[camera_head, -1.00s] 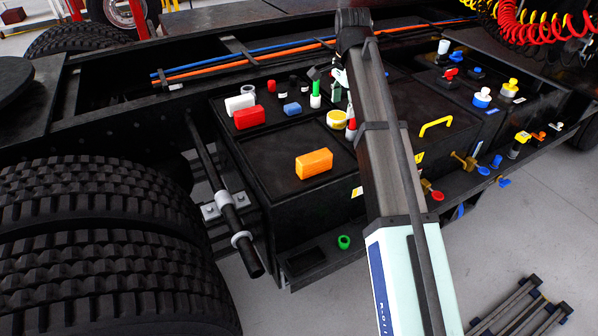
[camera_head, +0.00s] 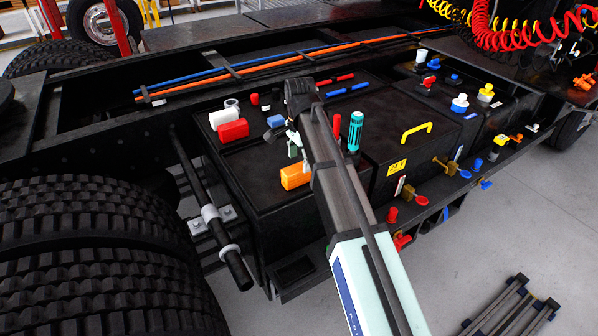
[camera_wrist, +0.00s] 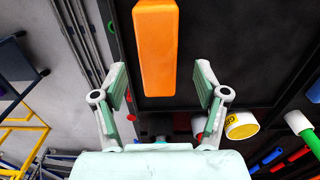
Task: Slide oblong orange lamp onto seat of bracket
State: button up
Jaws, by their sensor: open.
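The oblong orange lamp (camera_head: 295,177) lies on the dark box top in the head view, left of my arm. In the wrist view the orange lamp (camera_wrist: 156,48) stretches from the top edge to just ahead of the fingers. In the head view my gripper (camera_head: 294,145) is above and close to the lamp, partly hidden by my arm. I cannot pick out the bracket's seat in either view.
A teal-handled tool (camera_head: 355,131) and a yellow handle (camera_head: 416,131) are to the right. A yellow-and-white cylinder (camera_wrist: 240,125) is right of my gripper. Large tyres (camera_head: 95,260) fill the lower left.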

aim_at(299, 167)
jog(key=shift+s+a+f+p, duration=0.15)
jog(key=shift+f+p, duration=0.45)
jog(key=shift+f, duration=0.55)
jog(key=shift+s+d+f+p, duration=0.1)
jog(key=shift+f+p, duration=0.45)
jog(key=shift+f, duration=1.35)
jog(key=c, duration=1.3)
